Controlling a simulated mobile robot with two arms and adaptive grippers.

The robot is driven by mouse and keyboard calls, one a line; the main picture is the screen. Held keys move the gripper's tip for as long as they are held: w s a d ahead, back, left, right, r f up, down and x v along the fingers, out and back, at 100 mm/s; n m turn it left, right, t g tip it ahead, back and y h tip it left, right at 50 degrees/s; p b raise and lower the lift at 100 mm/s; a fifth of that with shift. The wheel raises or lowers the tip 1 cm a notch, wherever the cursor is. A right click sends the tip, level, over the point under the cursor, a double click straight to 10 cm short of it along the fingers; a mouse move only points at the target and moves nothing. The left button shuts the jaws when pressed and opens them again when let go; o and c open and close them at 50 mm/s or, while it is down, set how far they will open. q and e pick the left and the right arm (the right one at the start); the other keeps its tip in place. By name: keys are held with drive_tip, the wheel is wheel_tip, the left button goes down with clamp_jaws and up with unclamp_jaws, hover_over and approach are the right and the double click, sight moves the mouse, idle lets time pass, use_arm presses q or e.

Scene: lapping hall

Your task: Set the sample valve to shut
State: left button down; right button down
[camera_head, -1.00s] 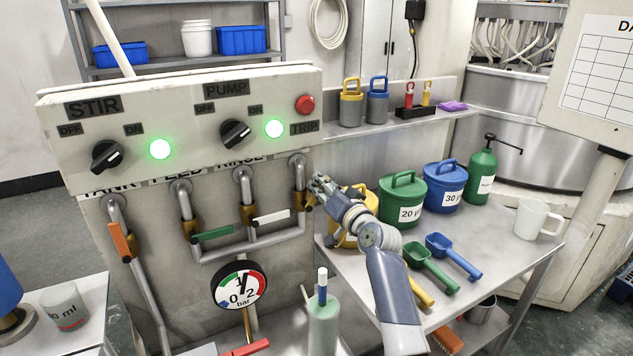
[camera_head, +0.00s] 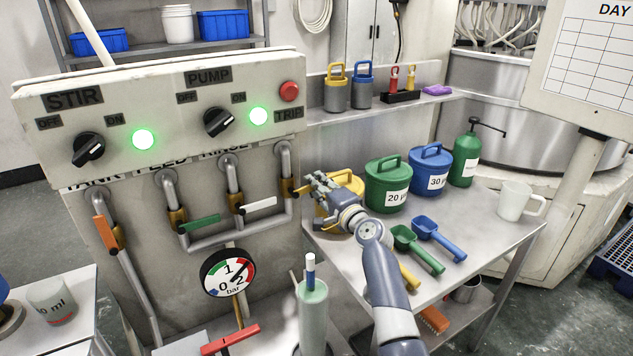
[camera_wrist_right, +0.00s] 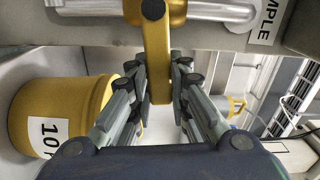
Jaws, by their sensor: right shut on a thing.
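The sample valve is the rightmost valve on the panel, with a brass body (camera_head: 286,188) on a grey pipe. Its yellow handle (camera_head: 301,189) points out to the right, toward my right gripper (camera_head: 314,185). In the right wrist view the yellow handle (camera_wrist_right: 157,55) stands between the fingers of my right gripper (camera_wrist_right: 160,88), which is shut on it. A label (camera_wrist_right: 268,20) ending in "MPLE" shows beside the pipe there. The head view does not show the grip clearly, as the fingers are small. My left gripper is not in view.
Valves with orange (camera_head: 104,234), green (camera_head: 199,224) and white (camera_head: 258,206) handles stand to the left. A gauge (camera_head: 228,272) and red handle (camera_head: 230,341) are below. A yellow tub (camera_wrist_right: 58,115) stands close by my right gripper. Green (camera_head: 388,183) and blue (camera_head: 430,168) tubs stand right.

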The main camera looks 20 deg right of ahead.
drive_tip(key=shift+f+m, duration=0.3)
drive_tip(key=shift+m, duration=0.1)
idle(0.3)
drive_tip(key=c, duration=1.5)
unclamp_jaws()
drive_tip(key=shift+s, duration=0.1)
drive_tip(key=v, duration=1.2)
